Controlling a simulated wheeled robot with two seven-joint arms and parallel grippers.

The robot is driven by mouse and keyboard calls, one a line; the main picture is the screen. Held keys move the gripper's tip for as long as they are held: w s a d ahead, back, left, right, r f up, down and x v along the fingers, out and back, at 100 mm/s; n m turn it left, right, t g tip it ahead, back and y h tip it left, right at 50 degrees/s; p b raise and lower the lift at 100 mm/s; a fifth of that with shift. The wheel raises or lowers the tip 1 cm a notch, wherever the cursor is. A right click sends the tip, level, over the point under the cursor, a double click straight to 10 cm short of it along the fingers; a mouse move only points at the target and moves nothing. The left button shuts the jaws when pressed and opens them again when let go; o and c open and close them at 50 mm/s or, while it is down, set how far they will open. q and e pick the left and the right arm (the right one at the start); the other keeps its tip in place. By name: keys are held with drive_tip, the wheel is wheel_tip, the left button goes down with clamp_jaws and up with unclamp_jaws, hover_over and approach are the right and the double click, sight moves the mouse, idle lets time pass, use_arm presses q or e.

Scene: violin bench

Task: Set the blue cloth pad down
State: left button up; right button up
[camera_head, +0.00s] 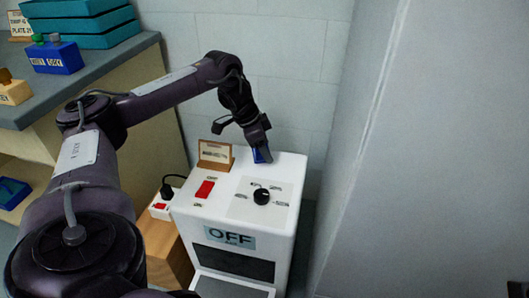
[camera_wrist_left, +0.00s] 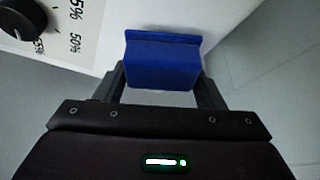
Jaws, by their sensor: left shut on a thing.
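The blue cloth pad (camera_wrist_left: 162,62) is between the two fingers of my left gripper (camera_wrist_left: 165,85) in the left wrist view. The gripper is shut on it. In the head view the left gripper (camera_head: 260,150) reaches down to the back right of the white machine's top, and only a sliver of the blue pad (camera_head: 259,156) shows beside it. I cannot tell whether the pad touches the machine's top.
The white machine (camera_head: 215,222) carries a red switch (camera_head: 205,189), a black knob (camera_head: 262,196), a small sign (camera_head: 215,156) and an OFF display (camera_head: 230,237). A counter (camera_head: 95,72) with blue boxes is at left. A grey wall stands right.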

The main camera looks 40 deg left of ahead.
use_arm(q)
wheel_tip(320, 180, down, 3)
drive_tip(key=shift+r+b, duration=0.15)
drive_tip(key=shift+b, duration=0.15)
drive_tip(key=shift+r, duration=0.1)
drive_tip(key=o, duration=0.9)
